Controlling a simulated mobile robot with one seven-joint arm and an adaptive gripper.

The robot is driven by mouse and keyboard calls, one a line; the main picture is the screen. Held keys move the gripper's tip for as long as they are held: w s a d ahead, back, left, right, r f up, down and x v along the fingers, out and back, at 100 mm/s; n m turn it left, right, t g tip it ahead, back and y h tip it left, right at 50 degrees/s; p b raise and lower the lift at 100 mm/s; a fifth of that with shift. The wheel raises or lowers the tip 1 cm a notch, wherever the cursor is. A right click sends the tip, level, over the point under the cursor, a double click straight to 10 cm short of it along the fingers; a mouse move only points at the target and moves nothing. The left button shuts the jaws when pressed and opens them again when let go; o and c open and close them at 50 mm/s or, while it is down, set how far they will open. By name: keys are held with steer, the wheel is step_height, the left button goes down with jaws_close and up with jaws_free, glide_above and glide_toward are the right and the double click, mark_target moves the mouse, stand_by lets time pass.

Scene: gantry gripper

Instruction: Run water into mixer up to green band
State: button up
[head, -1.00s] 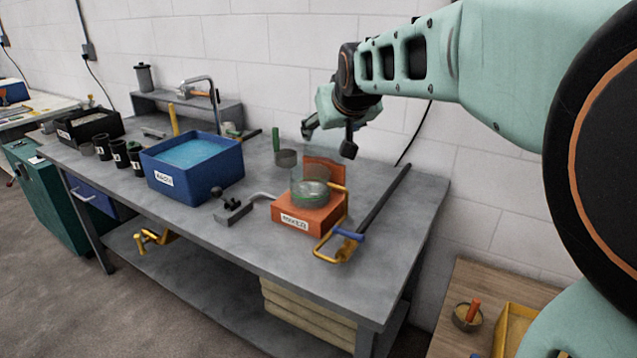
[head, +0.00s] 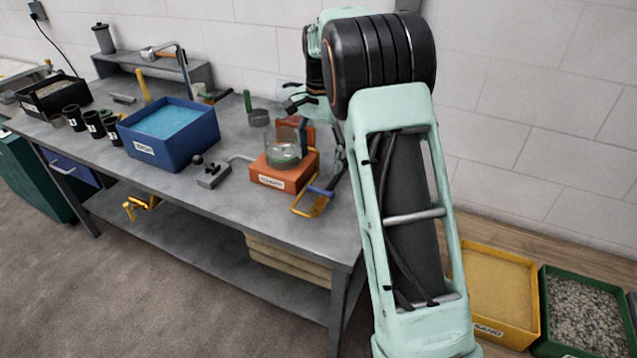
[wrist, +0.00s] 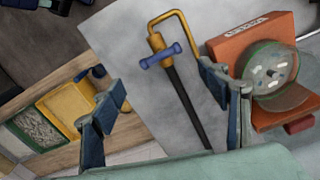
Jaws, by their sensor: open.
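The mixer is an orange base (head: 285,178) with a clear round bowl (head: 284,152) on it, standing near the right end of the grey bench. A green ring shows on the bowl; the water level inside cannot be told. A small grey valve (head: 213,174) with a black ball knob and a bent spout pipe (head: 240,158) lies left of the mixer, the pipe reaching towards it. A blue bin (head: 168,138) holds blue water. My gripper (wrist: 160,84) is open and empty above the bench. In the wrist view, its right finger is beside the bowl (wrist: 272,72), overlapping its edge.
A dark bar with a yellow crank handle (wrist: 158,40) and blue grip (wrist: 160,56) lies right of the mixer, under my gripper. Yellow (head: 537,300) and green (head: 543,335) trays sit lower right.

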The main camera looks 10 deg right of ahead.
mark_target(320, 190)
step_height(320, 190, down, 10)
steer(key=shift+f+p, duration=0.2)
steer(key=shift+p, duration=0.25)
steer(key=shift+c, duration=0.3)
steer(key=c, duration=0.8)
